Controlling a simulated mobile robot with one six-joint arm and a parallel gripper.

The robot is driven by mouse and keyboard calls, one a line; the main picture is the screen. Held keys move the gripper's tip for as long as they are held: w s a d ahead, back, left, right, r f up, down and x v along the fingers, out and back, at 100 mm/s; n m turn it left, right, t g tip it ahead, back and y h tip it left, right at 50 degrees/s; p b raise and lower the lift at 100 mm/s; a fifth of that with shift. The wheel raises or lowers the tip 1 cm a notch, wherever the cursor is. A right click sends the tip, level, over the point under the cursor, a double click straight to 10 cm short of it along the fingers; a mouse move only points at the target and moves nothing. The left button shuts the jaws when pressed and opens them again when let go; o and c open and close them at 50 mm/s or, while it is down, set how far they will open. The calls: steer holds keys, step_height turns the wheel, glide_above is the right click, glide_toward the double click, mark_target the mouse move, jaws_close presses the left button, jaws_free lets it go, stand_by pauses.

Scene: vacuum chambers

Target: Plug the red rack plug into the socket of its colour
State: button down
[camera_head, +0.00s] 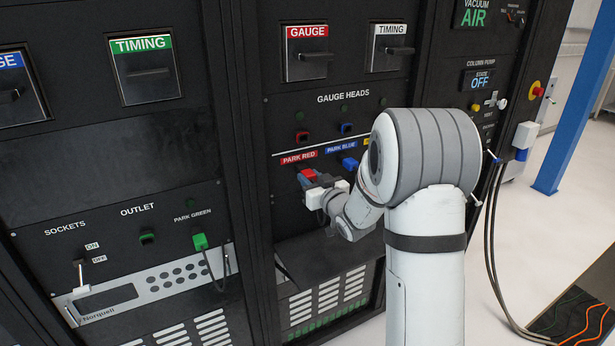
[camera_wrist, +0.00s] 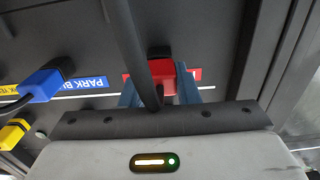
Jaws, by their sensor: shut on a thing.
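The red plug (camera_head: 307,175) is at the PARK RED place on the rack, below the gauge heads. It also shows in the wrist view (camera_wrist: 188,86), with its dark cable running down across the picture. My gripper (camera_head: 316,182) is shut on the red plug, with a blue-grey finger on each side of it in the wrist view. A dark block shows just beyond the plug; I cannot tell how far the plug is seated there. The red socket (camera_head: 301,136) under GAUGE HEADS is above it and looks empty.
The blue plug (camera_head: 349,163) is parked to the right, and also shows in the wrist view (camera_wrist: 44,82) near a yellow plug (camera_wrist: 13,133). The blue socket (camera_head: 345,128) is above. A green plug (camera_head: 200,242) is parked on the left rack. Cables hang at right.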

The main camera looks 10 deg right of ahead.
steer(key=shift+b+v, duration=0.75)
steer(key=shift+v, duration=2.15)
step_height(320, 180, up, 10)
steer(key=p, duration=0.4)
glide_above(312, 179)
steer(key=s, duration=0.2)
steer(key=shift+w+d, duration=0.15)
steer(key=shift+d, duration=0.1)
steer(key=shift+b+x, duration=1.05)
steer(key=shift+x, duration=0.3)
stand_by(1.0)
steer(key=c, duration=1.3)
jaws_free()
steer(key=shift+o, duration=1.4)
